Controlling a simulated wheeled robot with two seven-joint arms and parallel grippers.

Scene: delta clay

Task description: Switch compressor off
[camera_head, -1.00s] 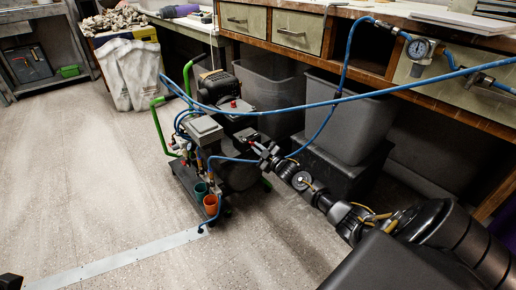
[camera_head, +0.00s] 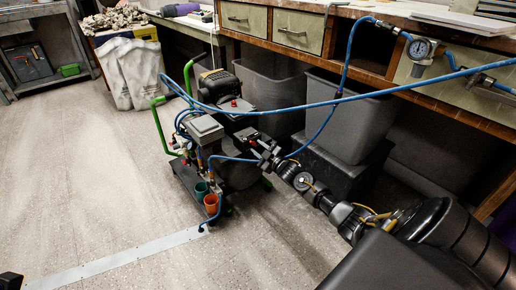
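The compressor (camera_head: 207,131) stands on the floor left of centre, with green handles, a grey box, a dark motor and blue hoses. A small red part (camera_head: 234,103) shows on its top. My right arm comes in from the lower right, and my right gripper (camera_head: 250,137) is at the right side of the compressor, close to the grey box. The fingers are small and dark against the compressor, so I cannot tell whether they touch it or are open. A small dark piece at the bottom left edge may be part of my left arm; the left gripper is not recognisable.
Grey bins (camera_head: 352,120) stand under the bench. A white bag (camera_head: 130,75) stands behind. The floor (camera_head: 85,170) to the left is clear.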

